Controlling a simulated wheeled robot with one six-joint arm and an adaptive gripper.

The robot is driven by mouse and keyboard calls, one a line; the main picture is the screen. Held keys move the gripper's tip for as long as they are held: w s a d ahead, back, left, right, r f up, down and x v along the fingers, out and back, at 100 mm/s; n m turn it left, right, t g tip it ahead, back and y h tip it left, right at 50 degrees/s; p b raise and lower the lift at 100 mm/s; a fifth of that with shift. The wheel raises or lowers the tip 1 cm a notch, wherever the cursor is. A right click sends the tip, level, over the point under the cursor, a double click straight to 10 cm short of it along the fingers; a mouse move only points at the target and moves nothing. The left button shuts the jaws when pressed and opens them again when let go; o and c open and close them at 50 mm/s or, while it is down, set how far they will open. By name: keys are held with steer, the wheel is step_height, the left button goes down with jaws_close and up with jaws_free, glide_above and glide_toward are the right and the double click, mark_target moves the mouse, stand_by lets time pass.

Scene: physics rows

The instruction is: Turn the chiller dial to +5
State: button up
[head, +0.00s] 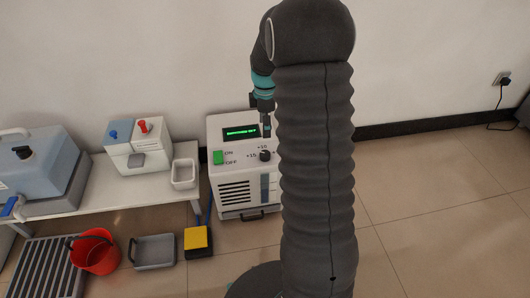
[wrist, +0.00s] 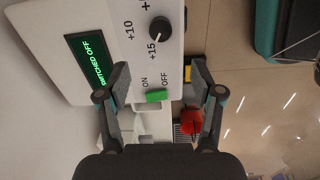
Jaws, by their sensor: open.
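The white chiller (head: 238,190) stands on the floor in the middle of the head view. Its black dial (head: 265,156) also shows in the wrist view (wrist: 160,29), with a pale pointer mark that seems to face +15. The +10 label shows beside it; the +5 label is not readable. The display (head: 240,132) reads "SWITCHED OFF". The green ON/OFF switch (head: 218,157) also shows between my fingers in the wrist view (wrist: 156,96). My gripper (head: 266,128) is open and empty near the panel, apart from the dial; its fingers (wrist: 160,80) are spread wide.
A bench (head: 130,189) at the left holds a white-and-blue device (head: 137,147) and a white tray (head: 185,173). A red bucket (head: 96,252), grey tub (head: 153,251) and yellow-topped pedal (head: 196,238) stand on the floor. Floor at right is clear. My arm hides part of the chiller's right side.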

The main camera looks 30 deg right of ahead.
mark_target(265, 153)
step_height(265, 153, down, 13)
steer(key=shift+r+b, duration=0.1)
steer(key=shift+b, duration=0.5)
steer(key=c, duration=1.1)
